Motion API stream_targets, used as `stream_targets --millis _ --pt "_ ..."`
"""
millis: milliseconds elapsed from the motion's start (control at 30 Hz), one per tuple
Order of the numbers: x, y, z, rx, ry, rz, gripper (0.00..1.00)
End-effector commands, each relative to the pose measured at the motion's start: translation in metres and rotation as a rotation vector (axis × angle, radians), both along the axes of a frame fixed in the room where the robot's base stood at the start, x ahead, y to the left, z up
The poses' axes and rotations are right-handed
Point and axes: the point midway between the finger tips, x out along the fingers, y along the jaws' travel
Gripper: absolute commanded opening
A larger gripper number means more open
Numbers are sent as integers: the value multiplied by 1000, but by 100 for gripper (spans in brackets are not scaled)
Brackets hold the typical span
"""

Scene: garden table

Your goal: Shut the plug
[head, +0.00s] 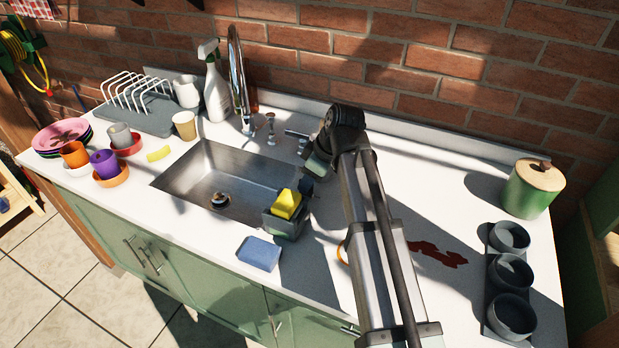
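The steel sink (185,180) is set into the white counter, left of my arm. The plug (219,200) is at the drain in the sink floor, a small round metal piece with a dark part. It is too small to tell how far open it stands. My gripper (310,178) is at the end of the arm, over the counter just right of the sink and apart from the plug. Its fingers are small and partly hidden, so I cannot tell whether they are open or shut.
A grey caddy (285,226) with a yellow sponge (287,204) stands at the sink's right front corner. A blue sponge (259,253) lies before it. The tall tap (237,80) and spray bottle (216,92) stand behind. Cups and bowls (111,178) are left.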

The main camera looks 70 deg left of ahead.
Motion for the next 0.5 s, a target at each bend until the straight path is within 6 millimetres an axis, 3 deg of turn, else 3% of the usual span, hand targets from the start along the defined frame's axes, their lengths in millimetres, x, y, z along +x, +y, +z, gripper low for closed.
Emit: stream_targets --millis 400,500 --pt "0 0 0 0 0 0 0" --pt "0 0 0 -1 1 0 0"
